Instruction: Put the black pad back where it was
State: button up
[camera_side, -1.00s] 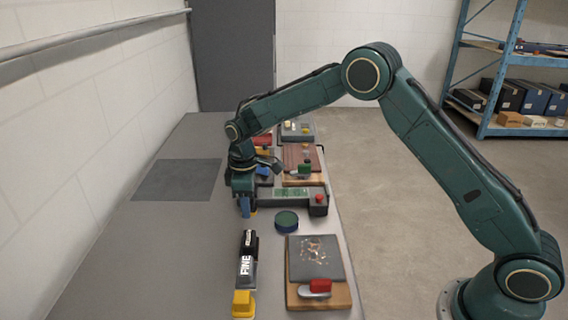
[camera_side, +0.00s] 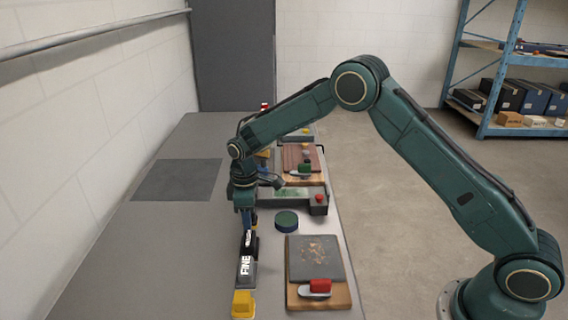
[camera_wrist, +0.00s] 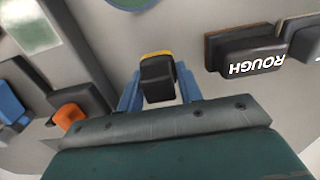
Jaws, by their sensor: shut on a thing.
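My gripper (camera_wrist: 159,88) has its blue fingers shut on a small black pad (camera_wrist: 157,76) with a yellow edge, in the wrist view. In the side view my gripper (camera_side: 246,222) hangs fingers down over the table, just behind a row of blocks; the held pad is hard to make out there. A black block marked ROUGH (camera_wrist: 250,60) lies to the right of the held pad in the wrist view, apart from it. A grey block marked FINE (camera_side: 246,268) stands nearer the camera in the side view.
A yellow block (camera_side: 243,304) ends the row. A green round disc (camera_side: 287,220) and a wooden board (camera_side: 340,296) with a dark sheet (camera_side: 314,258) lie to the right. An orange and black piece (camera_wrist: 72,112) is left in the wrist view.

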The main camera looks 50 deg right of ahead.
jog(key=o, duration=1)
jog(key=shift+f, duration=0.1)
jog(key=shift+c, duration=0.2)
notch_tip(320, 180, up, 12)
jog(key=shift+f, duration=0.15)
jog(key=shift+r, duration=0.35)
